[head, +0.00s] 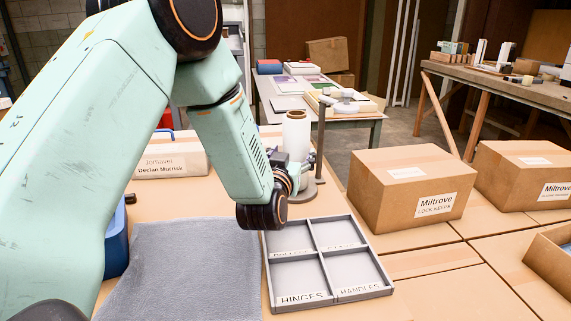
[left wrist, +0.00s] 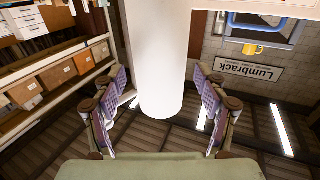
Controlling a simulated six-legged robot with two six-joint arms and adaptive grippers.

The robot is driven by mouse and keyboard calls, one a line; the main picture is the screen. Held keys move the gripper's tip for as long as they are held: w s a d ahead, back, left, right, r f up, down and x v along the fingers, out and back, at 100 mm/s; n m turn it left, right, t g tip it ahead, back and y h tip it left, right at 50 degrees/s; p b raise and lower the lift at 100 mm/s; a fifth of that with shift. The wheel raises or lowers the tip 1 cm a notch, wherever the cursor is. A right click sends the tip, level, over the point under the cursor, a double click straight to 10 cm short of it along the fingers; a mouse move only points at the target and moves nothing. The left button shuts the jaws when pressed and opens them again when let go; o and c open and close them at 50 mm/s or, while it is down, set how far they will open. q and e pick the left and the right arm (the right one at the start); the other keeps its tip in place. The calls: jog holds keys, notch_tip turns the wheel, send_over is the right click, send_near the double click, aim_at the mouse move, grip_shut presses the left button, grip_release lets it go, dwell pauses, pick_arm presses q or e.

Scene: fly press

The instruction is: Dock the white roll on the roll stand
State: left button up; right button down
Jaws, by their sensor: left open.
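The white roll (head: 296,134) stands upright at the far end of the near table in the head view. The roll stand's dark post (head: 320,137) rises just right of it, and its grey round base (head: 304,192) shows below. My left gripper (head: 287,172) is just in front of the lower part of the roll and hides its bottom, so I cannot tell how it sits on the stand. In the left wrist view the roll (left wrist: 158,60) lies between the two spread fingers of my open left gripper (left wrist: 160,108), with visible gaps on both sides. My right gripper is not in view.
A grey divided tray (head: 372,291) lies in front, beside a grey cloth (head: 185,265). A blue bin (head: 117,240) is at left, with a labelled box (head: 172,163) behind. Cardboard boxes (head: 409,190) stand at right. A back table (head: 350,120) lies beyond.

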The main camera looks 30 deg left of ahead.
pick_arm(q)
jog(key=v, duration=0.6)
dwell(0.4)
dwell(0.4)
jog(key=shift+d, duration=0.1)
